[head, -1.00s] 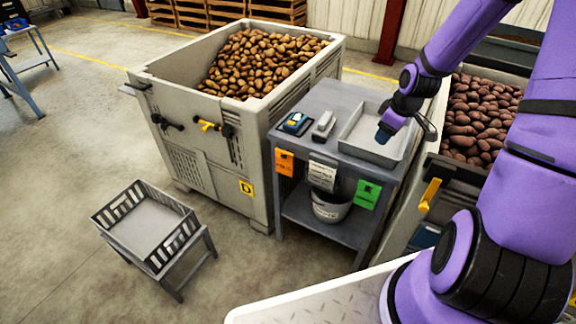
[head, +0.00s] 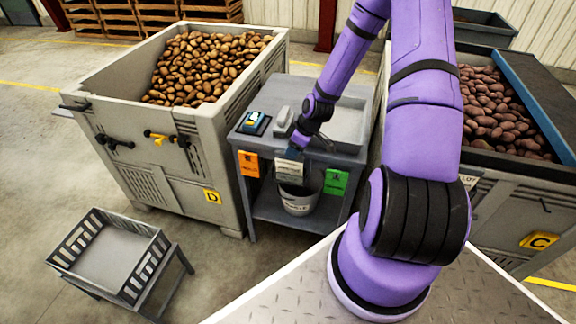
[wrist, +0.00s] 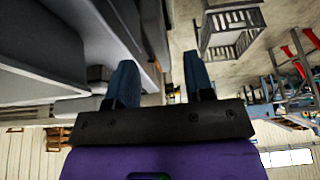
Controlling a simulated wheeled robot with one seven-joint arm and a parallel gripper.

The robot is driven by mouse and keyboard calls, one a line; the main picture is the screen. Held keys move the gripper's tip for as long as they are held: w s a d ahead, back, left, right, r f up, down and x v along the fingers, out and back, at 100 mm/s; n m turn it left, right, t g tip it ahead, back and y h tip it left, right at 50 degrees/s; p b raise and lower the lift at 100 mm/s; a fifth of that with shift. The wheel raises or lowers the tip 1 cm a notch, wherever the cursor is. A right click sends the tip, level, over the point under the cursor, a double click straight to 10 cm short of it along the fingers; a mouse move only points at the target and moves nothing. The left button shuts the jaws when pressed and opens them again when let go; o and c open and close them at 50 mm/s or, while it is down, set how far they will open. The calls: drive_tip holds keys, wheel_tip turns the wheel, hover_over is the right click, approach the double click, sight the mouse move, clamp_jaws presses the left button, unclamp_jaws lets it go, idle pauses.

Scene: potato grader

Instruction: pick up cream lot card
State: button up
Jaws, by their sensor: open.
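The cream lot card (head: 289,172) hangs on the front edge of the grey side table (head: 258,206), between an orange card (head: 248,164) and a green card (head: 336,182). Its upper part is partly covered by my gripper (head: 294,152), which is over the table's front edge, just above the card. In the wrist view my gripper (wrist: 160,68) shows two blue fingers apart with nothing seen between them. I cannot make out the cream card in the wrist view. Whether a finger touches the card cannot be told.
A blue device (head: 254,123), a grey device (head: 283,121) and a shallow tray (head: 345,128) are on the tabletop. A bucket (head: 298,203) stands on the shelf below. Potato bins (head: 130,166) flank the table. A crate on a stand (head: 78,281) is at lower left.

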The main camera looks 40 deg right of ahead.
sight(289, 159)
drive_tip(key=shift+x, duration=2.75)
drive_tip(key=shift+s+d+f, duration=0.1)
drive_tip(key=shift+s+f, duration=0.1)
drive_tip(key=shift+f, duration=0.05)
clamp_jaws()
